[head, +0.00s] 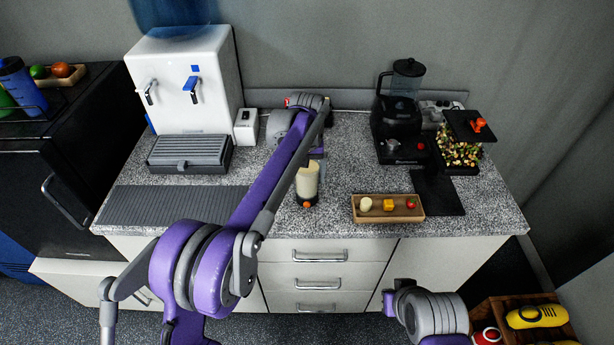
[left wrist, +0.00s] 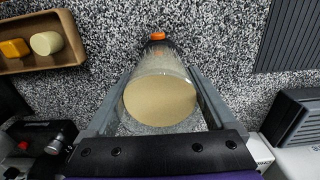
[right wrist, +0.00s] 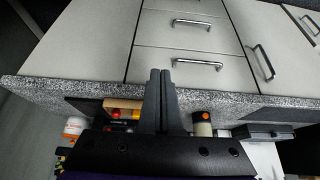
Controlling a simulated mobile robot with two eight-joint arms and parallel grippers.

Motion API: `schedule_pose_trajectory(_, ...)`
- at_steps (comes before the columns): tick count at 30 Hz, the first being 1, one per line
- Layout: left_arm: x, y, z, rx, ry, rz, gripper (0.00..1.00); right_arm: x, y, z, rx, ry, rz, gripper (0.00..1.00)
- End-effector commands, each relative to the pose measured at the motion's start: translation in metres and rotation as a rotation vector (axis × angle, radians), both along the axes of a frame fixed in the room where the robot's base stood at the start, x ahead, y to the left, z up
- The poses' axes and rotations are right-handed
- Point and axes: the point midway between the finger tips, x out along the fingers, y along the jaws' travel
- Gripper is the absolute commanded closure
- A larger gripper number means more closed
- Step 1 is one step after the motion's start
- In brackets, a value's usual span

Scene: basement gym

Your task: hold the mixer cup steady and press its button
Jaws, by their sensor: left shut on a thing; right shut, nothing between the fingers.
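The mixer cup (head: 307,180) stands upright on the speckled counter. It is clear, with a pale beige filling and a dark base that carries an orange button (head: 307,204) facing the front. My left gripper (head: 314,158) reaches over it from behind and is shut around its sides. In the left wrist view the cup (left wrist: 160,98) sits between both fingers, and its orange button (left wrist: 158,36) shows beyond them. My right gripper (right wrist: 162,100) is shut and empty, low in front of the drawers and apart from the cup, which shows small in the right wrist view (right wrist: 202,126).
A wooden tray (head: 390,215) with small food pieces lies right of the cup. A black blender (head: 398,130) stands behind it, beside a black board (head: 438,190). A ribbed grey mat (head: 165,203) lies at the front left.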

Motion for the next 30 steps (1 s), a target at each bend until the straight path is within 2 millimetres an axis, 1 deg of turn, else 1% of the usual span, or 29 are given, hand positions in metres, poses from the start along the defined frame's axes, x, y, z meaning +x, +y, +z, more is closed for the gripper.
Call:
schedule_pose_trajectory(4,0.000,0.000,0.000,0.000,0.000,0.000,1.00,0.008,0.006,-0.001,0.015,-0.012,0.022,1.00)
schedule_pose_trajectory(8,0.000,0.000,0.001,0.000,0.000,0.000,1.00,0.028,0.024,-0.005,0.055,-0.046,0.084,1.00)
schedule_pose_trajectory(15,0.000,0.000,0.001,0.000,0.000,0.000,1.00,0.079,0.074,-0.017,0.162,-0.164,0.243,1.00)
schedule_pose_trajectory(21,0.000,0.000,0.001,0.000,0.000,0.000,1.00,0.114,0.114,-0.029,0.241,-0.280,0.352,1.00)
schedule_pose_trajectory(27,0.000,0.000,0.001,0.000,0.000,0.000,1.00,0.137,0.147,-0.042,0.303,-0.395,0.426,1.00)
schedule_pose_trajectory(30,0.000,0.000,0.000,0.000,0.000,0.000,1.00,0.144,0.157,-0.047,0.324,-0.439,0.447,1.00)
